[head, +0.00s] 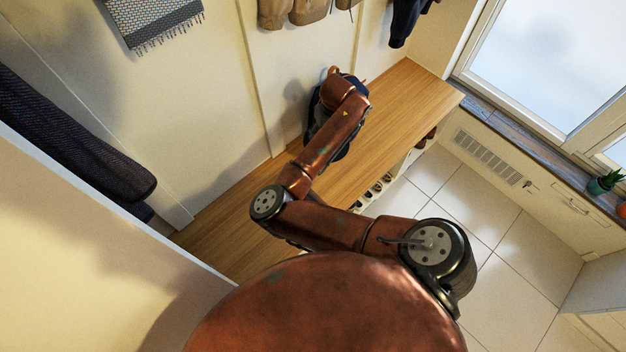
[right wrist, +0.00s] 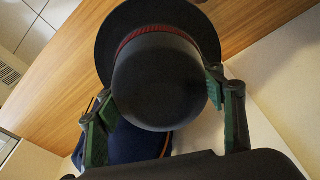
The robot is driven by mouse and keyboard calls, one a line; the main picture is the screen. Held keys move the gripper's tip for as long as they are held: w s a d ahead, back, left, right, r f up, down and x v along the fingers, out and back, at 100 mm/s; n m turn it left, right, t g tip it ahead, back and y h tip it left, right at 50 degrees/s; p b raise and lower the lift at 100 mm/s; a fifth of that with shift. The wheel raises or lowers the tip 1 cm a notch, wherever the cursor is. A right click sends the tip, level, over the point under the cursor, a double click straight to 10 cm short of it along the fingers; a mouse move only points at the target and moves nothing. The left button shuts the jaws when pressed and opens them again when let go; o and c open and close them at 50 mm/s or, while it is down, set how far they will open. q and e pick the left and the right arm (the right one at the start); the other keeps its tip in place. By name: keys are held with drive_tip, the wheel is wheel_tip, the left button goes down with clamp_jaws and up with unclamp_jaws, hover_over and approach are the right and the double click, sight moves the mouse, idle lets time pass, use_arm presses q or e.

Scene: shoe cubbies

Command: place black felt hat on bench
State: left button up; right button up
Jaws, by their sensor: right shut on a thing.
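The black felt hat (right wrist: 155,85) has a round crown, a wide brim and a dark red band. In the right wrist view my right gripper (right wrist: 161,96) has green-padded fingers on both sides of the crown and is shut on the hat. The wooden bench (head: 405,105) runs along the wall in the head view and shows behind the hat in the right wrist view (right wrist: 72,68). I cannot tell whether the brim touches the bench. In the head view my right arm covers most of the hat and gripper. My left gripper is not in view.
A dark blue bag (right wrist: 140,146) with tan straps is close beside the hat. Shoes (head: 378,186) sit in cubbies under the bench. Coats and bags (head: 305,10) hang on the wall above. The bench's right end is clear.

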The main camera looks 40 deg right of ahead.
wheel_tip(320, 180, down, 23)
drive_tip(key=b, duration=0.5)
wheel_tip(320, 180, down, 4)
drive_tip(key=shift+r+b, duration=0.1)
drive_tip(key=shift+b, duration=0.6)
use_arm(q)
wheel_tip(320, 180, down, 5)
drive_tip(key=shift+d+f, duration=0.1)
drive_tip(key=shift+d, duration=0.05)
use_arm(e)
drive_tip(key=shift+f, duration=0.2)
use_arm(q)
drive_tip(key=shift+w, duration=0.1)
use_arm(e)
drive_tip(key=shift+f, duration=0.1)
drive_tip(key=shift+f, duration=0.1)
drive_tip(key=o, duration=0.9)
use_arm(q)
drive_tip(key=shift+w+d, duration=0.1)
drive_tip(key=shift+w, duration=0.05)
use_arm(e)
drive_tip(key=o, duration=0.4)
drive_tip(key=shift+c, duration=0.2)
